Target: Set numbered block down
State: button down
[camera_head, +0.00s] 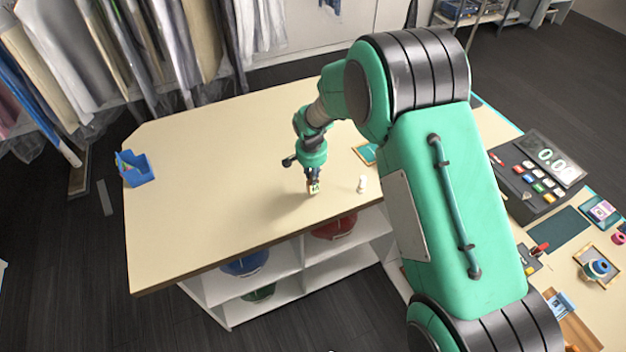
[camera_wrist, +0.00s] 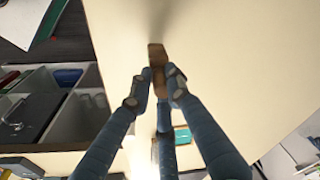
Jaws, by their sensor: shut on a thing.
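The numbered block (camera_head: 314,187) is small and pale wooden with a dark mark on its face in the head view. In the wrist view the block (camera_wrist: 157,56) shows as a brown piece between the fingertips. My gripper (camera_head: 313,176) points down and is shut on the block over the front part of the pale tabletop (camera_head: 220,160). In the wrist view the fingers of my gripper (camera_wrist: 157,84) close in on the block from both sides. A soft shadow lies beside the block; I cannot tell whether it touches the table.
A small white object (camera_head: 362,184) stands just right of the block. A blue holder (camera_head: 134,168) is at the table's left end. A green-centred tray (camera_head: 366,152) lies behind my gripper.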

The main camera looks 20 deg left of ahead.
jog(key=shift+f, duration=1.25)
jog(key=shift+f, duration=0.15)
jog(key=c, duration=1.6)
grip_release()
jog(key=shift+c, duration=0.2)
notch_tip(320, 180, up, 12)
jog(key=s, duration=0.1)
jog(key=shift+s+d+b, duration=0.15)
jog(key=shift+s+b, duration=0.25)
